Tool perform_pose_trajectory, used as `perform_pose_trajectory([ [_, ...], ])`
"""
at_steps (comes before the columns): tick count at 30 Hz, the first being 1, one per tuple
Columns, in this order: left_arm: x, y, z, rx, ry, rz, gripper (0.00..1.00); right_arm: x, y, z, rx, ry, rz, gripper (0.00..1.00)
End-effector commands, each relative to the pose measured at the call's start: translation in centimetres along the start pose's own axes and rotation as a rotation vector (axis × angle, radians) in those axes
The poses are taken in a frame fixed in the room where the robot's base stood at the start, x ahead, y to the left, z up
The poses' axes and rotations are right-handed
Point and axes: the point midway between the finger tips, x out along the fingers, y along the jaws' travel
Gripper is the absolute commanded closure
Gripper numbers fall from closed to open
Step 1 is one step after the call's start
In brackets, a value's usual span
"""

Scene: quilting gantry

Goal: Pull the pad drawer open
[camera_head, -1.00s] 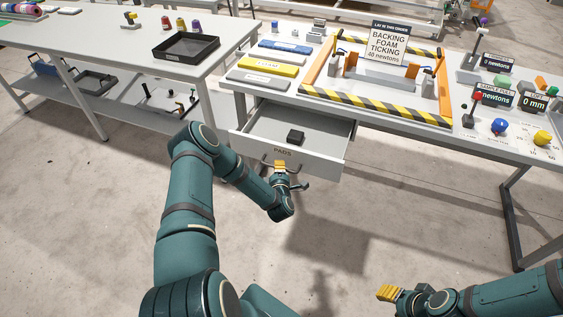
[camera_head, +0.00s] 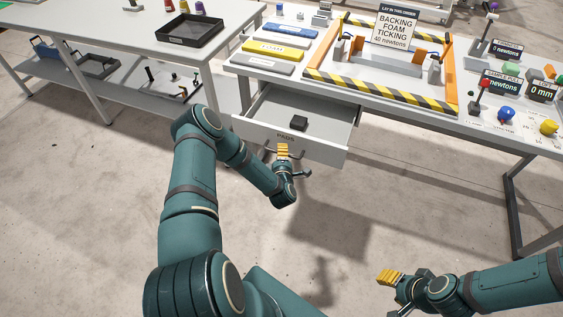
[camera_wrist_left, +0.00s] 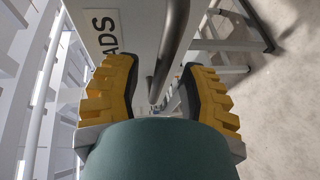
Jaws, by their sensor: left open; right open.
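The pad drawer (camera_head: 328,149) stands open under the right-hand workbench, its grey front marked PADS. A small black block (camera_head: 299,123) lies inside it. My left gripper (camera_head: 283,151) is at the drawer front, just below the label. In the left wrist view the dark bar handle (camera_wrist_left: 173,40) passes between the two yellow fingers of my left gripper (camera_wrist_left: 160,80). The fingers are apart, with gaps beside the bar; contact is not clear. My right gripper (camera_head: 391,277) is open and empty, low at the right, away from the bench.
The workbench (camera_head: 500,135) carries a striped frame (camera_head: 385,92), a sign (camera_head: 397,25), coloured pads and small readouts. A second table (camera_head: 120,50) with a black tray (camera_head: 189,29) stands at the left. The floor in front of the drawer is clear.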

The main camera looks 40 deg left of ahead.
Motion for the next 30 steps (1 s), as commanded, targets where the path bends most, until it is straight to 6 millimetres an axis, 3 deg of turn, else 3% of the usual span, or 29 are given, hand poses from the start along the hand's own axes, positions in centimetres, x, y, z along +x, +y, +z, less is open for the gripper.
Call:
perform_pose_trajectory([
  [12,-7.8,-0.1,0.0,0.000,-0.002,-0.003,0.59,0.0,0.0,0.0,0.000,0.000,0.000,0.53],
  [18,-10.5,-0.1,0.0,0.000,-0.001,-0.002,0.59,0.0,0.0,0.0,0.000,0.000,0.000,0.53],
  [30,-11.5,0.0,-0.1,0.001,0.002,0.000,0.59,0.0,0.0,0.0,0.000,0.000,0.000,0.53],
])
